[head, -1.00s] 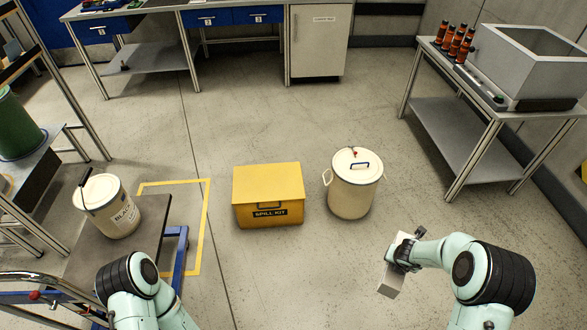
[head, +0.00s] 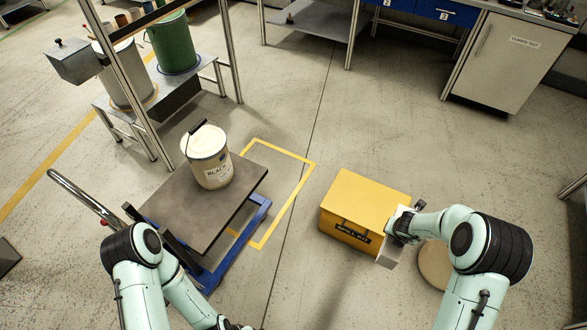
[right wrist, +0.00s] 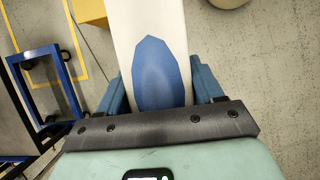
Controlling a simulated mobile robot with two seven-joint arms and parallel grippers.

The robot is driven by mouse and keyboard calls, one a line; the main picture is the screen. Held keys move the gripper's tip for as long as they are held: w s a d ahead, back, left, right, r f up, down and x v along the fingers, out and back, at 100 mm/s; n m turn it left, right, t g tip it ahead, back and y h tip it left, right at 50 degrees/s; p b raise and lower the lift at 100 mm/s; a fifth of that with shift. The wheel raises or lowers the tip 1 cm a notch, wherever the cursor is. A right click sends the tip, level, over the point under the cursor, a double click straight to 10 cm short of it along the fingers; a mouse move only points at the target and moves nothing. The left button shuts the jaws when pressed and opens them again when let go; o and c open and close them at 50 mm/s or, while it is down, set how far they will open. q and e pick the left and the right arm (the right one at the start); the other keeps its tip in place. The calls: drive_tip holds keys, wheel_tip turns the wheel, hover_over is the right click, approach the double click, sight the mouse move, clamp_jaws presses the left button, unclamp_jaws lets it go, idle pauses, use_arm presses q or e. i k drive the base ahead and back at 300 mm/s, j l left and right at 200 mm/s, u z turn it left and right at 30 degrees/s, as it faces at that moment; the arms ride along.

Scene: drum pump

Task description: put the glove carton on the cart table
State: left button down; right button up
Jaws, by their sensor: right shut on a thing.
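The glove carton is a white box (head: 388,256) with a blue oval, which fills the middle of the right wrist view (right wrist: 152,25). My right gripper (head: 402,236) is shut on it and holds it in the air; in the head view it overlaps the yellow box's right side. The cart table is the dark grey top (head: 187,215) of a blue-framed cart, left of centre in the head view, well left of the carton. My left gripper (head: 232,326) is only partly visible at the bottom edge; its jaws cannot be made out.
A cream pail (head: 211,172) labelled BLACK stands on the back of the cart table; its front part is bare. A yellow spill kit box (head: 362,205) and a cream drum (head: 434,265) stand on the floor to the right. A metal-framed rack (head: 137,95) stands behind the cart.

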sight(186, 208)
drive_tip(key=i+u, duration=0.1)
drive_tip(key=u, duration=0.35)
drive_tip(key=i+l+u, duration=0.1)
drive_tip(key=u, duration=0.4)
drive_tip(key=i+l+u, duration=0.15)
drive_tip(key=u, duration=0.3)
drive_tip(key=i+u, duration=0.1)
drive_tip(key=u, duration=0.3)
drive_tip(key=i+l+u, duration=0.1)
drive_tip(key=u, duration=0.3)
drive_tip(key=i+l+u, duration=0.1)
drive_tip(key=u, duration=0.3)
drive_tip(key=i+l+u, duration=0.2)
drive_tip(key=l+u, duration=0.2)
drive_tip(key=k+l, duration=0.05)
